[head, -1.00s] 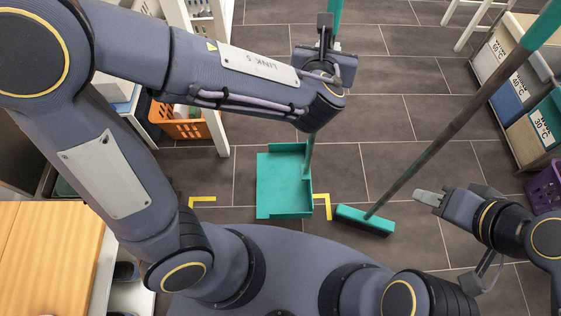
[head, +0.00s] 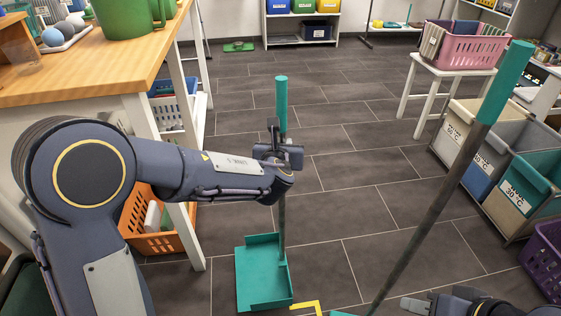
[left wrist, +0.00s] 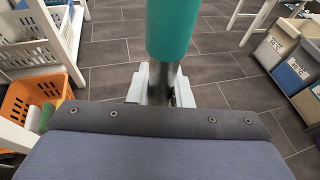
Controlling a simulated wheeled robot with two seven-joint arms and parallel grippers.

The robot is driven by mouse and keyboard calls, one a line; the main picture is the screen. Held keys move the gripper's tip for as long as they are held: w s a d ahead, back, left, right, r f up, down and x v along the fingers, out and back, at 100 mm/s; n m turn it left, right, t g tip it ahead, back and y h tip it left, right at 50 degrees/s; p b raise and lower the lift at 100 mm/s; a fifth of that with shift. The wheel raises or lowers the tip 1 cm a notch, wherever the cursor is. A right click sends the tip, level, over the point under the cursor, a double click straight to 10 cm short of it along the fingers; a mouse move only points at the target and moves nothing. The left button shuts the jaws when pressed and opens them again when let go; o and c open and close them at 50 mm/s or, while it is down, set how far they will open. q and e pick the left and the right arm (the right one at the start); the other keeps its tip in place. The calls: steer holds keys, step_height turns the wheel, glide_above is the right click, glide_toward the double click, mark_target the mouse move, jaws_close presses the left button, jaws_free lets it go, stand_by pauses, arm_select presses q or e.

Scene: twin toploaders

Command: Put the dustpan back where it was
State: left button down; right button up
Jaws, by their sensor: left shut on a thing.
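The dustpan (head: 262,285) is teal, with an open tray low at the floor and a long upright grey handle with a teal grip (head: 281,97). My left gripper (head: 279,152) is shut on the handle just below that grip. In the left wrist view the teal grip (left wrist: 170,30) rises between the fingers (left wrist: 160,88). A yellow corner mark (head: 308,304) lies on the floor beside the tray's front right corner. I cannot tell whether the tray touches the floor. My right gripper (head: 416,304) is at the bottom edge, partly cut off, apart from the dustpan.
A broom (head: 445,185) with a teal grip leans on the right; its head is mostly cut off. An orange basket (head: 150,240) and wooden-topped table (head: 90,70) are at left. Laundry bins (head: 500,165) and a purple basket (head: 545,255) stand at right. The middle floor is clear.

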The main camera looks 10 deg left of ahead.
arm_select(q)
steer(key=f, duration=0.1)
steer(key=w+f+b, duration=0.1)
steer(key=f, duration=0.1)
steer(key=f+b, duration=0.1)
steer(key=f, duration=0.1)
steer(key=shift+w+a, duration=0.3)
steer(key=shift+w, duration=0.05)
steer(key=shift+f, duration=0.15)
steer(key=c, duration=1.3)
jaws_free()
